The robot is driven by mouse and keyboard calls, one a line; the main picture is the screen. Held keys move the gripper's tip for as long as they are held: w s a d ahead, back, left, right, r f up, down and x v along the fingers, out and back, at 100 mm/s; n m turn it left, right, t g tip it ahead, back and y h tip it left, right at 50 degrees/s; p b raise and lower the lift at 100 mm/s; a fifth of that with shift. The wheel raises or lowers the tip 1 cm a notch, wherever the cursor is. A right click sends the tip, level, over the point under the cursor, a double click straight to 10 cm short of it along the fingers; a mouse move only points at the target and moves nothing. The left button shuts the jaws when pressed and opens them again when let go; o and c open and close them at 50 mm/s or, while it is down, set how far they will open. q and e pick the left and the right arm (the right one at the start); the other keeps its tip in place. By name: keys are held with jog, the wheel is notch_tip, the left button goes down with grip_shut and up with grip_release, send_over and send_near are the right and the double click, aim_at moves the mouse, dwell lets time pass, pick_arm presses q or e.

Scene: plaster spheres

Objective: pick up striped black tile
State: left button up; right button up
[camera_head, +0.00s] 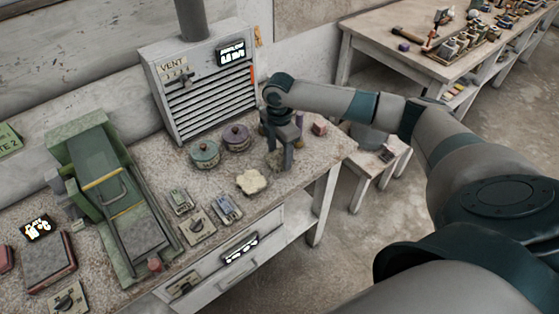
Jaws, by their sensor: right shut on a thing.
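My right gripper (280,160) points down over the right part of the workbench, just in front of the vent cabinet. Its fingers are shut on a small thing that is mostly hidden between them. I cannot make out stripes on it, so I cannot tell from this view whether it is the striped black tile. No striped black tile shows clearly elsewhere on the bench. My left gripper is not in view.
Two lidded pots, green (205,154) and purple (237,138), stand left of the gripper. A pale slab (251,182) lies in front. A reddish block (319,128) is to the right. The vent cabinet (205,85) stands behind. A green machine (112,190) fills the left.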

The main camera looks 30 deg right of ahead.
jog(key=shift+r+b, duration=0.35)
jog(key=shift+r, duration=0.35)
jog(key=s+d+r+b, duration=0.3)
jog(key=s+r, duration=0.4)
jog(key=s, duration=0.4)
jog(key=shift+d, duration=0.3)
jog(key=shift+a, duration=0.15)
jog(key=s+a+r+m+b, duration=0.1)
jog(key=s+a+r+m, duration=0.1)
jog(key=a+m, duration=1.6)
jog(key=shift+s+a+r, duration=0.15)
jog(key=shift+a+r, duration=0.5)
jog(key=shift+a, duration=0.05)
jog(key=shift+a, duration=0.1)
